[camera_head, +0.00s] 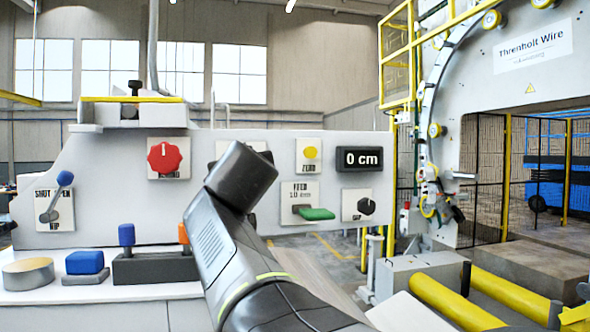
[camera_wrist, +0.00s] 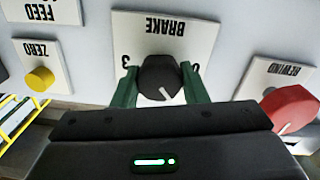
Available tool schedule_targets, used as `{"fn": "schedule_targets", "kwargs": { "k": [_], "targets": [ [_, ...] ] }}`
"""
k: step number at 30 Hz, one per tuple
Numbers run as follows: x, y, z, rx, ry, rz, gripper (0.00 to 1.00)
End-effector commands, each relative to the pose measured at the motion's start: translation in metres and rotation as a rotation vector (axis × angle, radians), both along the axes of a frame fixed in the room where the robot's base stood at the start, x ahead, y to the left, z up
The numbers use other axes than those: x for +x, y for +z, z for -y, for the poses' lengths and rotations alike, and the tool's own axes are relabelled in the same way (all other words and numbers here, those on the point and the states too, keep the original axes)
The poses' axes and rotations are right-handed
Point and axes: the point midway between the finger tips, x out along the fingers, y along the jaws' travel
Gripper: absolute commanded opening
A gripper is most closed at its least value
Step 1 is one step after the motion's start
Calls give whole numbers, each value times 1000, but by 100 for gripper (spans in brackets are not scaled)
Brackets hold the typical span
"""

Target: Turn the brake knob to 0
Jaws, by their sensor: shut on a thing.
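The black brake knob (camera_wrist: 158,80) sits on a white plate (camera_wrist: 165,27) lettered BRAKE, which appears upside down in the wrist view. A 3 shows left of the knob and a partly covered 0 to its right. The knob's white pointer line slants down and slightly right in that picture, not straight at either figure. My gripper (camera_wrist: 160,76) has its green fingers closed on the knob, one on each side. In the head view my dark wrist covers the knob and fingers; only a corner of the brake plate (camera_head: 258,146) shows.
In the wrist view a red REWIND knob (camera_wrist: 291,108) is at right and a yellow ZERO button (camera_wrist: 40,79) at left. The head view shows the 0 cm display (camera_head: 359,159), a green FEED lever (camera_head: 317,214), and a blue-tipped lever (camera_head: 65,178).

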Motion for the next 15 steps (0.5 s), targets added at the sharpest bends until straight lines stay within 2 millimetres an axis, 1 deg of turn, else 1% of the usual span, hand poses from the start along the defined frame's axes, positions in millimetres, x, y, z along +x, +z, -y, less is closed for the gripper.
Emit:
{"fn": "schedule_targets", "kwargs": {
  "k": [15],
  "targets": [
    [0, -1, 0, -452, 0, 129, 17]
  ]
}}
